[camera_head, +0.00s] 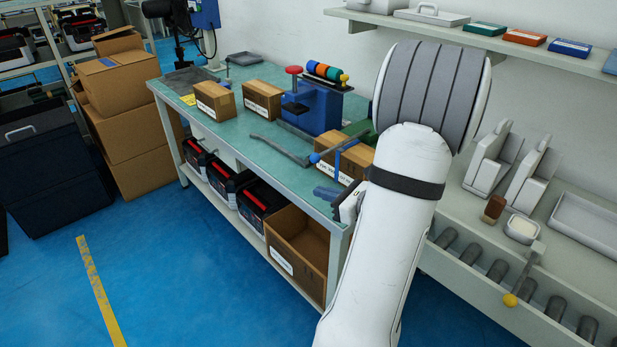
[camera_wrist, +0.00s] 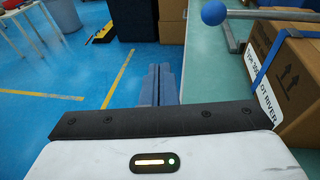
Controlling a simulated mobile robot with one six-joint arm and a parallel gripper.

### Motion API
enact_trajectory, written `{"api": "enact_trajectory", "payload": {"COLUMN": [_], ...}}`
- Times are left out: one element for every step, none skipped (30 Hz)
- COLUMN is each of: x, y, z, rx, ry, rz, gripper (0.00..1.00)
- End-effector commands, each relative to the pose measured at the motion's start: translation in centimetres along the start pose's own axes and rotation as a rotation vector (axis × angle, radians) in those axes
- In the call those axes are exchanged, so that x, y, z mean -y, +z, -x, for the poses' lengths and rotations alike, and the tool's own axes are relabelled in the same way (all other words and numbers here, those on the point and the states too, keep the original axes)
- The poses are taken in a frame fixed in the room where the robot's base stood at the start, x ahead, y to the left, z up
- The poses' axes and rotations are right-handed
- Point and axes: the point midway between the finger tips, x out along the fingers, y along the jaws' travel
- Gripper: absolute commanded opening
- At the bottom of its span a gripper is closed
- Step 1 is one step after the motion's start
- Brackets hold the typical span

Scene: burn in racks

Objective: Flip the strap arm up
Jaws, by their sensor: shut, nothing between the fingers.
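A thin grey rod with a blue ball at its end, which looks like the strap arm (camera_head: 343,143), reaches out level beside a cardboard box (camera_head: 355,160) at the near end of the green bench. The blue ball (camera_head: 314,158) also shows at the top of the wrist view (camera_wrist: 214,12), with the rod running right from it. A blue strap (camera_wrist: 268,68) crosses the box. My gripper (camera_head: 318,192) is at the bench's near edge, below the ball in the head view. In the wrist view my gripper's fingers (camera_wrist: 160,83) are together and empty, left of the box and apart from the ball.
A grey bent bar (camera_head: 280,148) lies on the bench (camera_head: 235,122). A blue machine (camera_head: 318,107) with a red knob and coloured rings stands behind it. More boxes (camera_head: 214,100) stand farther left. A roller rack (camera_head: 490,265) is at right. Blue floor is clear in front.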

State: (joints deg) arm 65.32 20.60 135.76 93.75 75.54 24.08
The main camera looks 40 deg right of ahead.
Motion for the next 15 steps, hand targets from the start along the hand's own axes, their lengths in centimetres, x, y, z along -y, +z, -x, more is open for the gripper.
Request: {"api": "enact_trajectory", "payload": {"x": [1.6, 2.4, 3.2, 3.6, 4.0, 4.3, 4.4, 4.5, 4.6, 4.6, 4.7, 4.7, 4.8, 5.0, 5.1], "y": [-1.4, -1.7, -2.1, -2.3, -2.4, -2.5, -2.5, -2.5, -2.5, -2.4, -2.4, -2.4, -2.3, -2.3, -2.2], "z": [0.9, 1.3, 1.8, 2.0, 2.2, 2.2, 2.1, 2.0, 1.6, 1.2, 0.8, 0.1, -0.5, -1.1, -2.0], "rx": [0.023, 0.036, 0.049, 0.056, 0.062, 0.067, 0.069, 0.071, 0.071, 0.071, 0.071, 0.071, 0.07, 0.07, 0.07], "ry": [-0.061, -0.091, -0.122, -0.139, -0.153, -0.163, -0.168, -0.171, -0.171, -0.17, -0.168, -0.167, -0.166, -0.166, -0.165], "rz": [-0.047, -0.069, -0.092, -0.105, -0.114, -0.122, -0.125, -0.127, -0.127, -0.127, -0.126, -0.126, -0.126, -0.125, -0.124], "gripper": [0.0, 0.0, 0.0, 0.0, 0.0, 0.0, 0.0, 0.0, 0.0, 0.0, 0.0, 0.0, 0.0, 0.0, 0.0]}}
